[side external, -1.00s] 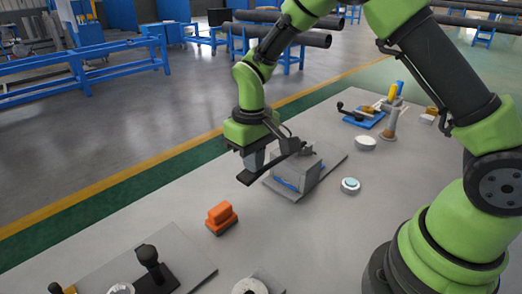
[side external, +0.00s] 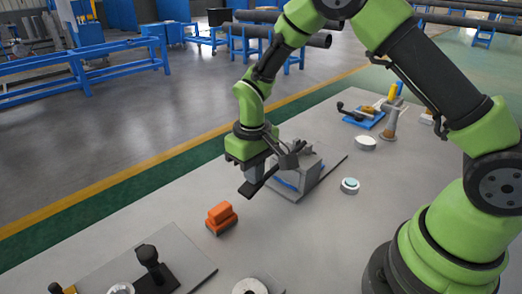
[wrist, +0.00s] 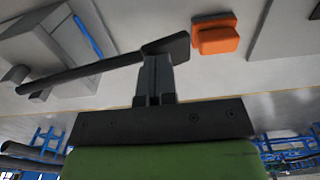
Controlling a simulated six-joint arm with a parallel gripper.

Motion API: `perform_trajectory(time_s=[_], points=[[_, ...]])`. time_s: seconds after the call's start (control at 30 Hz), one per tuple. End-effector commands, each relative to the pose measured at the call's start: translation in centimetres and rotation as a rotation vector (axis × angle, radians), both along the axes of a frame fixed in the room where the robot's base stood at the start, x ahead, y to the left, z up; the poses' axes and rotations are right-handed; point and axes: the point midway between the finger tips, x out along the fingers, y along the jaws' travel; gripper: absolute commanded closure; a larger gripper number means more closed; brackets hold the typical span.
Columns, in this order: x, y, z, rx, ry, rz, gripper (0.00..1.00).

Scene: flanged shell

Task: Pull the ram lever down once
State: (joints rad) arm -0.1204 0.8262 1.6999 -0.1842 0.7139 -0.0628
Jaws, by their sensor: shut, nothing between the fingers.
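The ram lever (side external: 252,187) is a black bar with a flat, wide end. It runs from the grey block-shaped press (side external: 299,177) toward the left and slopes down to its free end. In the wrist view the lever (wrist: 85,75) crosses from the press (wrist: 62,45) at left to its flat end at the centre. My gripper (side external: 256,172) is shut with nothing between its fingers. In the wrist view its fingertips (wrist: 157,60) lie against the lever beside the flat end and appear to touch it. The exact contact is hidden.
An orange block (side external: 221,217) sits on the table left of the press. A plate with a black knob (side external: 149,257) is at the near left. A white round button (side external: 350,185) is right of the press. A blue tray (side external: 361,117) lies farther back.

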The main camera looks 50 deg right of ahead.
Motion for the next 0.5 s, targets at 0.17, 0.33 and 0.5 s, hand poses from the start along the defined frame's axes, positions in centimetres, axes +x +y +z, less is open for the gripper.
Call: perform_trajectory(time_s=[0.17,0.33,0.5], points=[[-0.03,-0.02,-0.09,-0.001,0.001,0.002,1.00],[-0.04,-0.02,-0.10,-0.001,0.002,0.002,1.00],[-0.02,-0.02,0.21,-0.001,0.001,0.002,1.00]])
